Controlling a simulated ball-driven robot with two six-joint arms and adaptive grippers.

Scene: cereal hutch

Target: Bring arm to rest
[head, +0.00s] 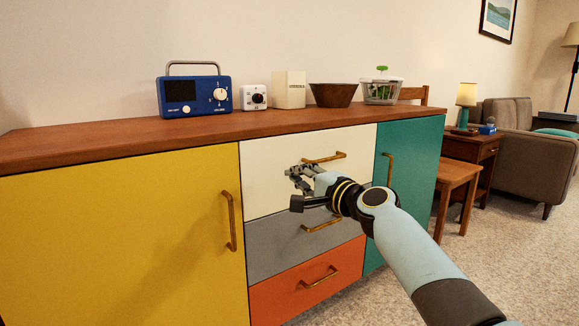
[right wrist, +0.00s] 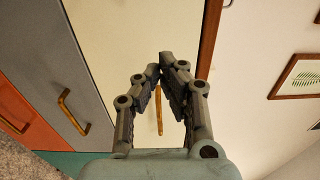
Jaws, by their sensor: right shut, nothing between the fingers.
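My right gripper (head: 300,187) is in front of the hutch (head: 120,142), near its white drawer (head: 268,174). Its fingers are closed together with nothing between them. In the right wrist view, the same gripper (right wrist: 166,70) points toward the white drawer front, and the drawer's brass handle (right wrist: 159,108) shows behind the fingers. I cannot tell the exact gap between fingers and drawer. The drawers and doors of the hutch look shut. My left gripper is not in view.
On the hutch top stand a blue radio (head: 195,96), a white cube device (head: 255,97), a cream box (head: 289,90), a brown bowl (head: 333,94) and a clear container (head: 381,92). A wooden stool (head: 458,172) stands right of the hutch. Carpet (head: 500,260) is open at lower right.

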